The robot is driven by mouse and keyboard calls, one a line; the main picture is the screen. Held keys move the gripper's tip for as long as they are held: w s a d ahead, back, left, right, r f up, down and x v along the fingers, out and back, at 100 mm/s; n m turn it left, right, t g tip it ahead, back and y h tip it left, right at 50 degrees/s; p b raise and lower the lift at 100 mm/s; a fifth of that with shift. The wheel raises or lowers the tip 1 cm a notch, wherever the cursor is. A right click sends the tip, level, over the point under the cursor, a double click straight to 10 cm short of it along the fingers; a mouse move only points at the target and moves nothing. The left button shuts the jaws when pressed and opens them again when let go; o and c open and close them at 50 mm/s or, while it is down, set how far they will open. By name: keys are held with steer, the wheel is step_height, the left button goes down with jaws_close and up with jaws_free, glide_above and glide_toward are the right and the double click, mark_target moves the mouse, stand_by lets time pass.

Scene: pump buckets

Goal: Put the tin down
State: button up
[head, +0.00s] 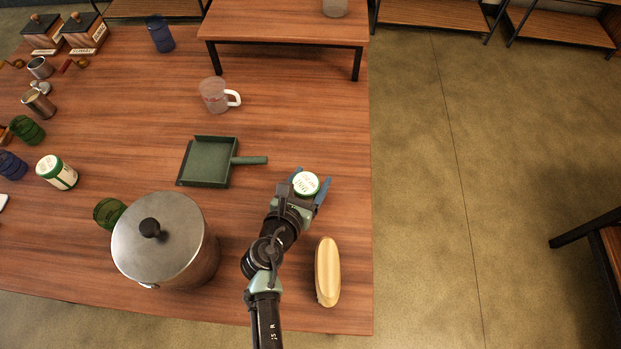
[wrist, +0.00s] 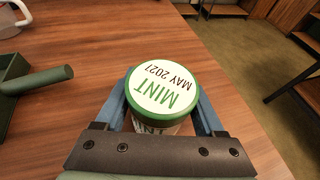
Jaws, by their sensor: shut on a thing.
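The tin (head: 306,184) has a white lid with a green rim. In the wrist view the lid of the tin (wrist: 163,88) reads "MINT MAY 2027". My gripper (head: 309,189) is shut on the tin, with one blue finger on each side; the gripper also shows in the wrist view (wrist: 165,112). The tin is upright, over the right part of the wooden table (head: 320,130). I cannot tell whether its base touches the table; the base is hidden by the lid and gripper.
A green dustpan (head: 208,162) lies left of the tin, its handle pointing at it. A clear measuring cup (head: 213,95) stands farther back. A large lidded pot (head: 165,240) and a tan oblong object (head: 327,272) are nearer. The table's right edge is close.

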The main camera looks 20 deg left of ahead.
steer(key=o, duration=1.5)
steer(key=shift+f, duration=0.1)
steer(key=p+v, duration=0.1)
steer(key=v, duration=1.1)
steer(key=shift+r, duration=0.2)
steer(key=w+r+m+t, duration=0.1)
steer(key=w+r+m, duration=0.55)
steer(key=r, duration=0.25)
steer(key=w+r+m+t, duration=0.2)
steer(key=w+r+m, duration=0.4)
steer(key=r, duration=0.4)
steer(key=w+d+r+m+t, duration=0.2)
steer(key=d+r+m+t, duration=0.15)
steer(key=r+m, duration=0.95)
steer(key=s+d+r+m+t, duration=0.2)
steer(key=s+d+r+m, duration=0.1)
steer(key=r, duration=0.7)
steer(key=s+d+r+m+t, duration=0.3)
steer(key=s+r, duration=0.2)
steer(key=r, duration=0.6)
steer(key=s+d+r+m+t, duration=0.2)
steer(key=s+d+r+m, duration=0.2)
steer(key=r, duration=0.6)
steer(key=shift+r, duration=0.35)
steer(key=shift+r, duration=0.1)
